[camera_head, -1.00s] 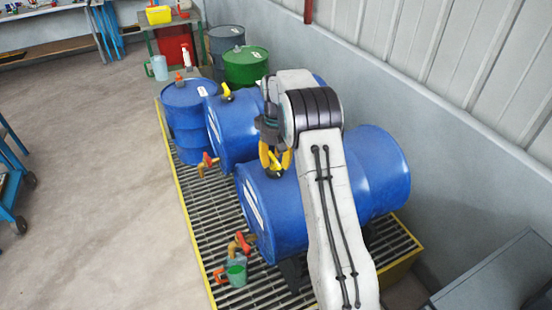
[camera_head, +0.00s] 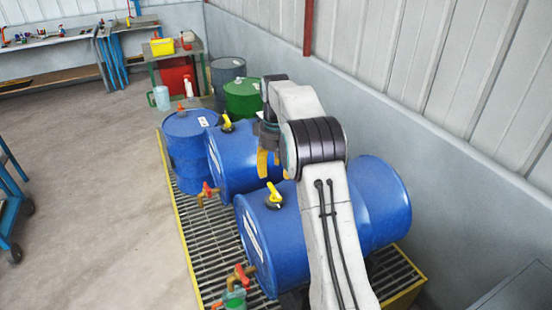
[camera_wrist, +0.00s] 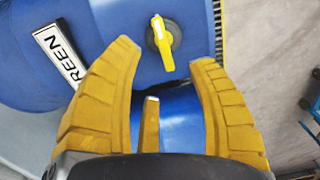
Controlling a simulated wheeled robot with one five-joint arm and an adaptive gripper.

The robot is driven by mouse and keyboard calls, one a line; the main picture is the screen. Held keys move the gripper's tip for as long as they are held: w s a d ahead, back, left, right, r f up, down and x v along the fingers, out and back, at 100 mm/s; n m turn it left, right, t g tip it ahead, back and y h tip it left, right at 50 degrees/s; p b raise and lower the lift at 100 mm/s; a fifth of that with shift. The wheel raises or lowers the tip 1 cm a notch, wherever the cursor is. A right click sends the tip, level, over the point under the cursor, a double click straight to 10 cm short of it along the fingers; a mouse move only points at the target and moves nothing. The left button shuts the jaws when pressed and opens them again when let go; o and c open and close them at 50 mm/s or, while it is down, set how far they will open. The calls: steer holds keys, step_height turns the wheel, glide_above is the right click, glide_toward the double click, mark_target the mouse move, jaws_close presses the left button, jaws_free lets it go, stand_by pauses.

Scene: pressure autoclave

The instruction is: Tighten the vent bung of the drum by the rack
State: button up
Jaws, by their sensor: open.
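The nearest blue drum (camera_head: 290,245) lies on its side, with a yellow-handled bung (camera_head: 273,197) on top. A second lying blue drum (camera_head: 240,160) behind it has a similar yellow-handled bung (camera_head: 227,122). I cannot tell which is the drum by the rack. My gripper (camera_head: 270,166) hangs above and behind the nearest bung, apart from it. In the wrist view my gripper (camera_wrist: 166,54) is open, its yellow fingers wide apart and nothing between the tips. Beyond them a yellow lever on a black fitting (camera_wrist: 163,40) sits on a blue drum (camera_wrist: 105,20) with a label.
The drums are on a yellow-edged grating (camera_head: 200,240). An upright blue drum (camera_head: 188,150) and a green drum (camera_head: 243,98) stand behind. Red-handled taps (camera_head: 240,272) stick out on the left.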

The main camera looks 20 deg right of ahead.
mark_target(275, 191)
step_height(275, 191, up, 4)
steer(key=shift+f, duration=0.1)
stand_by(0.8)
steer(key=s+a+r+t, duration=0.1)
steer(key=s+a+r, duration=0.3)
steer(key=s, duration=0.3)
steer(key=s+a+r+t, duration=0.1)
steer(key=s+a+r, duration=0.35)
steer(key=s, duration=0.25)
steer(key=s+a+f+t, duration=0.1)
steer(key=s+f, duration=0.2)
steer(key=s, duration=0.6)
steer(key=s+a+f+t, duration=0.1)
steer(key=s+a+f, duration=0.1)
steer(key=s, duration=0.7)
steer(key=shift+s+a+f+t+b, duration=0.25)
steer(key=shift+s+f+t+b, duration=0.2)
steer(key=shift+f, duration=0.25)
